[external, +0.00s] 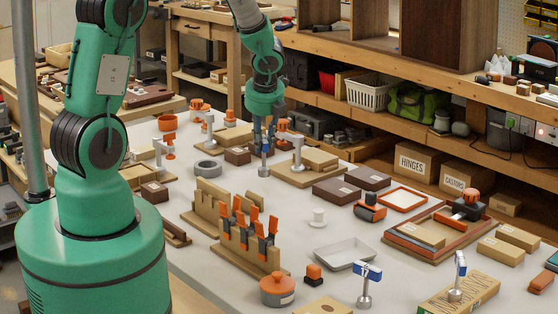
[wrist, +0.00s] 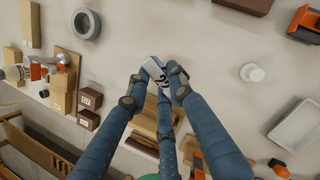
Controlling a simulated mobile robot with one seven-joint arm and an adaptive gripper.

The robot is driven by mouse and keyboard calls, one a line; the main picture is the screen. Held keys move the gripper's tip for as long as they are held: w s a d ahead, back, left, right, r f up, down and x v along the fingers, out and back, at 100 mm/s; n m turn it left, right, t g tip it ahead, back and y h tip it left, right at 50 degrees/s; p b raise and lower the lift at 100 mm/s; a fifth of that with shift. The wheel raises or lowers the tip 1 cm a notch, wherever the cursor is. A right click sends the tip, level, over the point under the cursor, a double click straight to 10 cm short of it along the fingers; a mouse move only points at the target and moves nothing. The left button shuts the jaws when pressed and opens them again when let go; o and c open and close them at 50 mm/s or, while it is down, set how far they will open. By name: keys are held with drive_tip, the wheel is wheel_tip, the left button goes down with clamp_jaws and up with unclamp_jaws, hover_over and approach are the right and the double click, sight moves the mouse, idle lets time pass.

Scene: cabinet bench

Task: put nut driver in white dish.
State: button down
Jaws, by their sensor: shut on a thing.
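My gripper (wrist: 155,92) is shut on a small pale piece with dark marks, which I take to be the nut driver (wrist: 155,68). The fingers hide much of it, so its full shape cannot be told. In the external view my gripper (external: 264,150) points down over the back middle of the bench, beside a board with a grey post. The white dish (external: 345,254) is a shallow rectangular tray at the front right of it, well apart from my gripper. The dish also shows at the right edge of the wrist view (wrist: 297,125) and looks empty.
A wooden rack (external: 237,262) with orange-handled tools stands left of the dish. A white knob-like piece (external: 318,217) stands between my gripper and the dish. Dark boxes (external: 337,190) lie behind.

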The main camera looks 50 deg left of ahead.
drive_tip(key=s+d+m+t+h, duration=0.2)
drive_tip(key=d+m, duration=0.9)
drive_tip(key=d, duration=2.3)
drive_tip(key=shift+s+d+r+m+h, duration=0.3)
drive_tip(key=shift+s+d+m+h, duration=0.15)
drive_tip(key=shift+h, duration=0.55)
wheel_tip(320, 180, down, 6)
drive_tip(key=b, duration=0.5)
drive_tip(key=shift+f, duration=0.15)
drive_tip(key=shift+a+f, duration=0.1)
drive_tip(key=shift+f+b, duration=1.5)
drive_tip(key=shift+f, duration=0.3)
drive_tip(key=shift+f, duration=0.15)
drive_tip(key=c, duration=1.5)
unclamp_jaws()
drive_tip(key=shift+c, duration=0.2)
